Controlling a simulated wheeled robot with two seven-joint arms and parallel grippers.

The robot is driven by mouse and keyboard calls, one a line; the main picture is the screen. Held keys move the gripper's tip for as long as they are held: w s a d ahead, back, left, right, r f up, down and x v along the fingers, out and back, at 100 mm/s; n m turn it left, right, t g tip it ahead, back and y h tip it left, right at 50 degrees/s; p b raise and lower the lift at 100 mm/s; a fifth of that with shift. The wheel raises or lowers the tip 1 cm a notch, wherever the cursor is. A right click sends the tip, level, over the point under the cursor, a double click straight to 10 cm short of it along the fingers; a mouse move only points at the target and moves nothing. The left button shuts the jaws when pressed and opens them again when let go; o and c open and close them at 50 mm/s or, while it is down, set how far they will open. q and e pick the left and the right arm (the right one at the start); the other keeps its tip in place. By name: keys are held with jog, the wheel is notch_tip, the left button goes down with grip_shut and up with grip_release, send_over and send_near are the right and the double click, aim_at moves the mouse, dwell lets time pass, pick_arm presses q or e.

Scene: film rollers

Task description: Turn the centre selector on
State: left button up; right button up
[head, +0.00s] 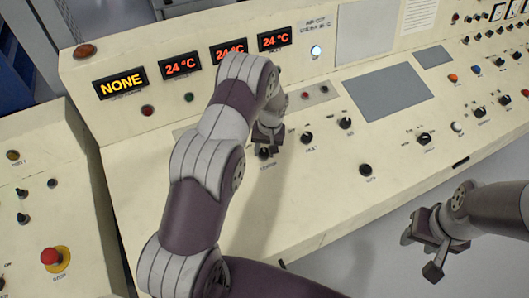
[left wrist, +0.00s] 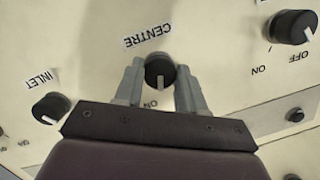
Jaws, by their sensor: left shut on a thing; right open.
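The centre selector is a round black knob (head: 264,153) on the cream panel. In the left wrist view the knob (left wrist: 160,70) sits below its CENTRE label, and its white pointer mark points down, close to the ON label. My left gripper (head: 266,141) reaches down to it. In the left wrist view the two grey fingers of this gripper (left wrist: 160,84) stand on either side of the knob, shut on it. My right gripper (head: 428,247) is open and empty, off the panel's front edge at the right.
Black knobs (head: 306,138) and (head: 345,123) stand to the right of the selector. The left wrist view shows the INLET knob (left wrist: 50,108) and an ON/OFF knob (left wrist: 294,27). Orange displays (head: 121,84) line the back. A red stop button (head: 51,257) is at left.

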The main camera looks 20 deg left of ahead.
pick_arm(q)
jog(key=shift+w+m+b, duration=0.1)
jog(key=shift+m+b, duration=0.45)
jog(key=shift+m, duration=0.65)
jog(key=shift+r+m+y, duration=0.1)
jog(key=shift+m+y, duration=0.2)
jog(key=o, duration=1.1)
jog(key=shift+c, duration=0.2)
notch_tip(320, 180, up, 12)
jog(key=d+b, duration=0.1)
jog(key=d, duration=0.1)
jog(key=shift+w+r, duration=0.25)
jog(key=shift+w, duration=0.15)
